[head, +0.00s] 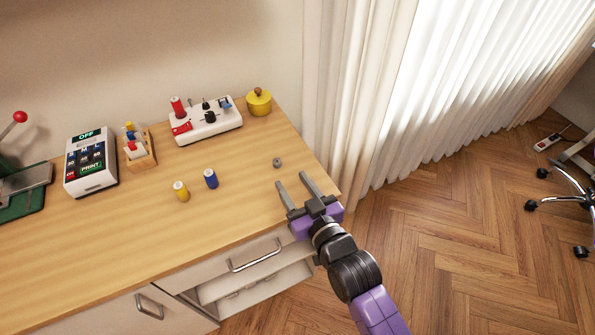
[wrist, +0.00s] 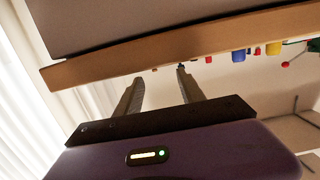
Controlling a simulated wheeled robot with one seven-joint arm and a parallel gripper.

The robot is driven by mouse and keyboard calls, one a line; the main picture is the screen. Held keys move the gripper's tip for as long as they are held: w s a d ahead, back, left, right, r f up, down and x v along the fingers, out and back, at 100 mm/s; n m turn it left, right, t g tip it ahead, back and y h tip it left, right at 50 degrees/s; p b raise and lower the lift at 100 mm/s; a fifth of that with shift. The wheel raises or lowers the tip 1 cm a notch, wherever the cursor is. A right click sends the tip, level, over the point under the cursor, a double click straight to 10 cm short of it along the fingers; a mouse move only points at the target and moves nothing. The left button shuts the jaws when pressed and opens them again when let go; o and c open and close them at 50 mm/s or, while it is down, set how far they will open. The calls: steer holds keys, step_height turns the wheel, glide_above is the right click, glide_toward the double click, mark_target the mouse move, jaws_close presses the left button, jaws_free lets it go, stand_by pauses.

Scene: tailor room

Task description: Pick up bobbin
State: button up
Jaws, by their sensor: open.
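The bobbin (head: 278,162) is a small grey ring-like piece lying on the wooden table near its right end. My gripper (head: 291,178) is open and empty at the table's right front edge. Its two fingers point toward the back of the table, and the bobbin is just beyond the left fingertip, apart from it. The wrist view is upside down and shows the open fingers (wrist: 160,73) close to the table edge. The bobbin cannot be made out surely there.
A blue spool (head: 211,179) and a yellow spool (head: 181,191) stand left of the bobbin. A white sewing device (head: 206,121) and a yellow pot (head: 259,102) are behind it. A wooden holder (head: 139,151) and a label printer (head: 91,161) stand further left. Curtains (head: 370,90) hang at right.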

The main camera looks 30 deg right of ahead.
mark_target(279, 164)
steer(key=shift+w+f, duration=0.25)
steer(key=shift+w, duration=0.15)
steer(key=shift+w+f, duration=0.2)
steer(key=shift+w, duration=0.95)
steer(key=shift+w+f, duration=0.15)
steer(key=shift+w, duration=1)
steer(key=shift+w+f, duration=0.2)
steer(key=shift+w, duration=0.95)
jaws_close()
